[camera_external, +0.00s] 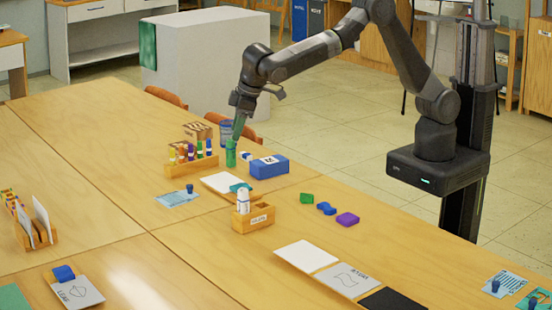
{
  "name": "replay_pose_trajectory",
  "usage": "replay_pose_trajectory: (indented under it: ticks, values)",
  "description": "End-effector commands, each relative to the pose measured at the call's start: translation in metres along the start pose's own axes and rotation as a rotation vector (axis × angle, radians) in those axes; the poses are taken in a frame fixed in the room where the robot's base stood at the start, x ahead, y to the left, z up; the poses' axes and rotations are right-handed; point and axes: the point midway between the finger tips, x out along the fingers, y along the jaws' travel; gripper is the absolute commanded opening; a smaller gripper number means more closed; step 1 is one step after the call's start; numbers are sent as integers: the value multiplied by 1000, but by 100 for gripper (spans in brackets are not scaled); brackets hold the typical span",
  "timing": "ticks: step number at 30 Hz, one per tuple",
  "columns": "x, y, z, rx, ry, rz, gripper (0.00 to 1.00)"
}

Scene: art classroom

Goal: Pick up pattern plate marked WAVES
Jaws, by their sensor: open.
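My gripper (240,112) hangs pointing down over the far part of the table, just above a green bottle (231,153). Its fingers are small in this view; it is open and holds nothing that I can make out. No plate clearly reads WAVES. A light-blue patterned card (177,199) lies left of the gripper, with a small blue knob on it. Another blue patterned plate (506,283) lies at the far right, also with a blue knob. A grey plate with a curved outline (347,279) lies front centre; its lettering is not legible.
A wooden marker rack (190,163), a blue box (269,167) and a wooden caddy with a white bottle (252,218) stand close to the gripper. Coloured blocks, including a purple one (347,219), lie right of the caddy.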

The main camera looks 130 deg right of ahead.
Motion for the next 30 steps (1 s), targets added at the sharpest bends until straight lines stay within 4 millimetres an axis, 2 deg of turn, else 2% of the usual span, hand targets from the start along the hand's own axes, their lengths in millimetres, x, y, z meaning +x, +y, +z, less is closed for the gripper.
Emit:
replay_pose_trajectory:
  ticks: [1, 3, 9, 14, 24, 30]
  values:
    - [19, -4, -16, 26, 11, 5, 44]
    - [35, -7, -35, 62, 30, 12, 44]
    - [65, -12, -68, 130, 68, 21, 44]
    - [78, -12, -76, 147, 77, 24, 44]
    - [138, -10, -80, 147, 77, 24, 44]
    - [156, -9, -82, 147, 78, 23, 44]
